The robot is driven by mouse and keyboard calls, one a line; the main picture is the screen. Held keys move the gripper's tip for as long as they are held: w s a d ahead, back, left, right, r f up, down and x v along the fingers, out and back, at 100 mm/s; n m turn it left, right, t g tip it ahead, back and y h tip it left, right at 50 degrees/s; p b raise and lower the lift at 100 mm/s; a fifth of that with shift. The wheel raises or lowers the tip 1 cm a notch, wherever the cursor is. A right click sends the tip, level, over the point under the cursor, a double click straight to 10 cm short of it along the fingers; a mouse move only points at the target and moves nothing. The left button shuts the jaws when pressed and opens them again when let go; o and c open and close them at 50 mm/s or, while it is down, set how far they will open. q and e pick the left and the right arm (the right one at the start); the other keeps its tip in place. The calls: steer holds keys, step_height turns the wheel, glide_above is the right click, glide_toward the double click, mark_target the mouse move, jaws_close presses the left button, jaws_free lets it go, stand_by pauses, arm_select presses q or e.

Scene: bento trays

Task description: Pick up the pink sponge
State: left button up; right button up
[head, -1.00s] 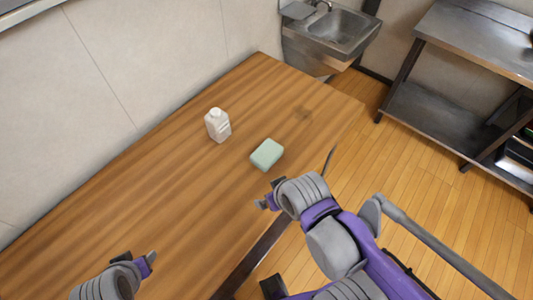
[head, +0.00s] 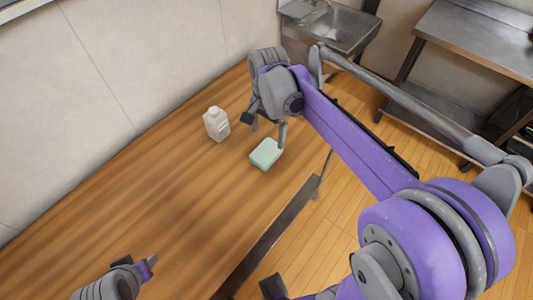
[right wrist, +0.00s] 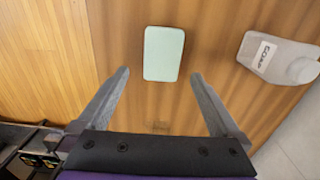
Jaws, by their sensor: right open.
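The only sponge in view is pale green, not pink. This sponge (head: 266,154) lies flat on the wooden table near its right edge. In the right wrist view the sponge (right wrist: 163,53) lies ahead, between the lines of the two fingers. My right gripper (head: 267,130) is open and empty, above the table just beyond the sponge, with one finger near the sponge's top edge in the head view. It also shows in the right wrist view (right wrist: 160,76). My left gripper (head: 138,262) is at the bottom left, partly cut off; its opening is unclear.
A white bottle with a label (head: 216,124) stands on the table left of the sponge; it also shows in the right wrist view (right wrist: 278,58). A metal sink (head: 335,27) and a steel shelf (head: 480,40) stand beyond the table (head: 150,200). The table's left part is clear.

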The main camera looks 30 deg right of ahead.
mark_target(266, 151)
arm_select(q)
steer(key=shift+f, duration=0.25)
arm_select(e)
steer(key=f, duration=0.8)
steer(key=shift+w+a+f, duration=0.1)
steer(key=shift+w, duration=0.15)
